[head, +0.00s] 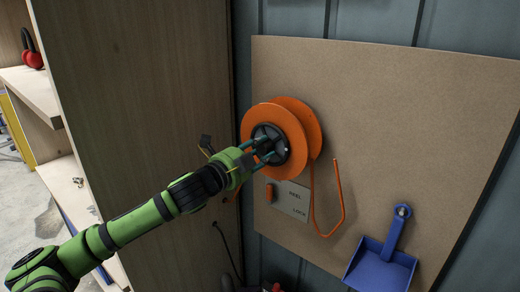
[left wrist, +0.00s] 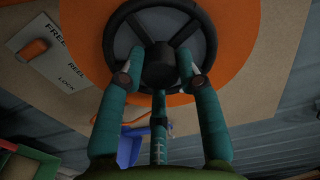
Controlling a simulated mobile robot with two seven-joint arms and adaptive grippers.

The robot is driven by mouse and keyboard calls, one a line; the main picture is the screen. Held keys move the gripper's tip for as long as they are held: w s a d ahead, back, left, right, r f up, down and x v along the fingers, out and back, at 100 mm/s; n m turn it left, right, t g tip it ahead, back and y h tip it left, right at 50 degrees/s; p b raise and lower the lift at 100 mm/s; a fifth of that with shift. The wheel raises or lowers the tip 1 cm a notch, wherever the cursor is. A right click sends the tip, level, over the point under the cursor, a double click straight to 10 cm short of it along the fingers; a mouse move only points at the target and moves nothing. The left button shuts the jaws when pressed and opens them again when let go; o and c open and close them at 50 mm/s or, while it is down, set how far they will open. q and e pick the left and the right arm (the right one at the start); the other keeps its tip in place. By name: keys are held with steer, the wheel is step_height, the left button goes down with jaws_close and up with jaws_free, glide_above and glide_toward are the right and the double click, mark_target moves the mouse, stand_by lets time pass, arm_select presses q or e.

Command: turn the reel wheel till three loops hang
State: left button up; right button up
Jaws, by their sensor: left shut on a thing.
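The orange reel (head: 298,118) is mounted on a tan board, with a black spoked reel wheel (head: 261,132) on its front. The wheel (left wrist: 212,36) fills the top of the left wrist view. My left gripper (head: 262,152) is at the wheel, its fingers (left wrist: 159,76) on either side of the dark central hub, shut on the wheel. One orange cord loop (head: 317,222) hangs below the reel and rises to an upper end at the right. A plate (head: 292,201) reading REEL and LOCK carries an orange lever (left wrist: 34,48), which points near FREE in the wrist view. My right gripper is not in view.
A blue dustpan (head: 381,265) hangs on the board (head: 430,130) at lower right. A tall wooden panel (head: 140,90) stands close at the left of the reel. Red headphones (head: 33,54) are at far left. The board's upper right is clear.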

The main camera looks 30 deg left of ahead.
arm_select(q)
steer(key=n, duration=0.2)
steer(key=n+p, duration=0.1)
steer(key=n, duration=0.2)
steer(key=shift+a+r+n+p, duration=0.1)
steer(key=shift+r+n+p, duration=0.15)
steer(key=shift+n+p, duration=0.05)
steer(key=n+p, duration=0.1)
steer(key=n, duration=0.3)
steer(key=shift+f+p, duration=0.1)
steer(key=shift+p, duration=0.3)
steer(key=shift+f+n, duration=0.1)
steer(key=shift+n, duration=0.6)
steer(key=shift+f, duration=0.1)
steer(key=o, duration=1.1)
steer(key=shift+o, duration=0.2)
steer(key=shift+s+f, duration=0.1)
steer(key=shift+s, duration=0.45)
steer(key=s, duration=1.1)
steer(key=shift+a, duration=0.45)
